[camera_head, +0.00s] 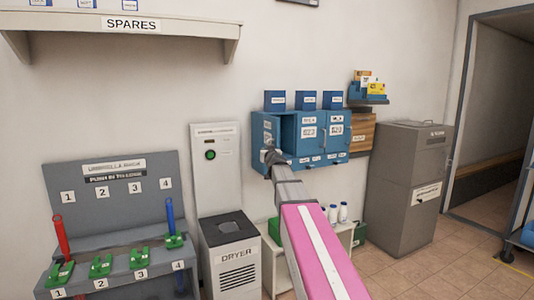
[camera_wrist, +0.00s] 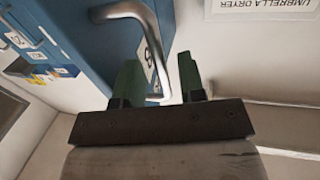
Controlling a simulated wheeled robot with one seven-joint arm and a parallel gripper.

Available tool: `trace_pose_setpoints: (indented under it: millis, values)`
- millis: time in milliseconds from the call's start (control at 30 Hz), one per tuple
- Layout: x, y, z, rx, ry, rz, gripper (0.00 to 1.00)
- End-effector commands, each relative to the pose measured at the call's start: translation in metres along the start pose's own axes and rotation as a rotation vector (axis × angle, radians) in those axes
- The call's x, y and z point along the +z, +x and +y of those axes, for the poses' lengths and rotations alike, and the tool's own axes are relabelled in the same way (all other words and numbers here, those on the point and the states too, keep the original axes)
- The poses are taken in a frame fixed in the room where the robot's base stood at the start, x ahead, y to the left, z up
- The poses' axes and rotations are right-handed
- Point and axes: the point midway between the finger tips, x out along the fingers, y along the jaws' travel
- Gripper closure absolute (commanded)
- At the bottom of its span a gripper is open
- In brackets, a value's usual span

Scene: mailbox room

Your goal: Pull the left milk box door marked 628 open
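The blue milk box cabinet (camera_head: 322,145) hangs on the wall. Its left door (camera_head: 259,128) stands swung outward to the left, and part of the opening (camera_head: 289,130) shows beside it. My gripper (camera_head: 270,155) is at the lower part of this door; my arm hides some of it. In the wrist view a bent silver handle (camera_wrist: 155,50) on the blue door (camera_wrist: 80,32) runs between my two green fingers (camera_wrist: 160,80). The fingers are apart, with gaps beside the handle. A white label behind the handle is mostly hidden, so its number is unreadable.
Two more closed doors with number labels (camera_head: 336,129) are to the right. Small blue boxes (camera_head: 305,100) stand on top. A white umbrella dryer (camera_head: 229,255) and a tall panel (camera_head: 215,165) stand left of the cabinet. A low shelf with bottles (camera_head: 343,212) is below. A grey locker (camera_head: 405,185) stands right.

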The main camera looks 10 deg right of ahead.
Motion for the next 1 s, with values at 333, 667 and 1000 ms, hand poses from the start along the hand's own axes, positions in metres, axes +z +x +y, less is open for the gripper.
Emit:
trace_pose_setpoints:
  millis: [333,667,1000]
  values:
    - [0.001,-0.068,0.0,0.0,-0.001,0.0,0.63]
    - [0.001,-0.091,0.0,0.0,-0.001,-0.001,0.63]
    - [0.02,-0.095,-0.005,-0.018,-0.001,-0.047,0.63]
